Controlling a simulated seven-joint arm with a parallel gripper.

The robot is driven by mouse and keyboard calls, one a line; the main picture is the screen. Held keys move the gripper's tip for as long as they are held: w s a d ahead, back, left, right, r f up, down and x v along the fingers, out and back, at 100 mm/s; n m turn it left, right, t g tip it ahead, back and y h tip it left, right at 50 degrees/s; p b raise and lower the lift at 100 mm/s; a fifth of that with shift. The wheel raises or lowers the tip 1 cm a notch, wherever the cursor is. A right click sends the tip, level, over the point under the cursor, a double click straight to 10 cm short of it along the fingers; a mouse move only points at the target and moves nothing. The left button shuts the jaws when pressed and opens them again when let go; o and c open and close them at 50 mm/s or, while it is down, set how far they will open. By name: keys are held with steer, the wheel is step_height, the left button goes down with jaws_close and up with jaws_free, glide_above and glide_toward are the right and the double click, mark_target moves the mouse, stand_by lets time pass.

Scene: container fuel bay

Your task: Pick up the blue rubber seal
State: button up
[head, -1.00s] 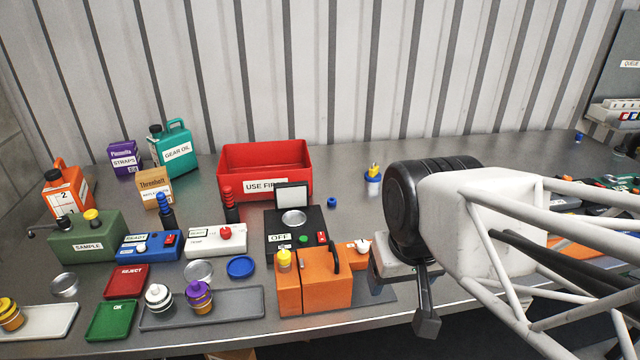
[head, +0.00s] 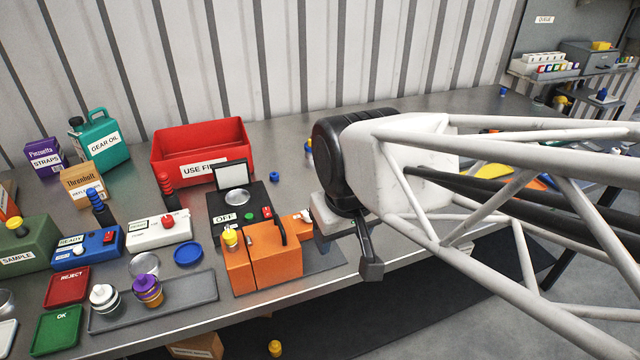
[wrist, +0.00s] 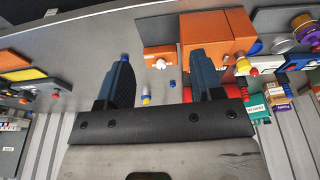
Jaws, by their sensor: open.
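A small blue piece, which looks like the blue rubber seal (head: 275,176), lies on the grey metal bench behind and right of the black OFF unit. In the wrist view a small blue piece (wrist: 172,84) shows in the gap between the fingers, apart from both; it seems to be the same seal. My gripper (wrist: 160,62) is open, with nothing held between its two dark blue-grey fingers. In the head view my arm stands right of the seal, and its dark wrist hides much of the gripper.
A blue-and-yellow item (head: 308,148) stands beside my wrist. The OFF unit (head: 255,195) and orange block (head: 268,262) stand in front of the seal. The red USE FIRST bin (head: 160,158) is behind left. Bare bench lies around the seal.

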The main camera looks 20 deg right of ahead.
steer(key=w+d+f+n+g, duration=0.1)
steer(key=w+d+f+n, duration=0.3)
steer(key=w, duration=0.4)
steer(key=w+d+f+n, duration=0.5)
steer(key=w+d+n, duration=0.1)
steer(key=w, duration=0.3)
steer(key=w+d+f+n+g, duration=0.1)
steer(key=w+d+f+n, duration=0.3)
steer(key=w, duration=0.5)
steer(key=shift+d+f+n+g, duration=0.15)
steer(key=shift+d+n+g, duration=0.2)
steer(key=shift+d, duration=0.5)
steer(key=shift+d+f, duration=0.1)
steer(key=shift+f, duration=0.05)
steer(key=shift+f, duration=1.25)
steer(key=shift+s+d+f, duration=0.1)
steer(key=shift+f, duration=1.25)
steer(key=shift+d+f, duration=0.1)
steer(key=shift+f, duration=1.2)
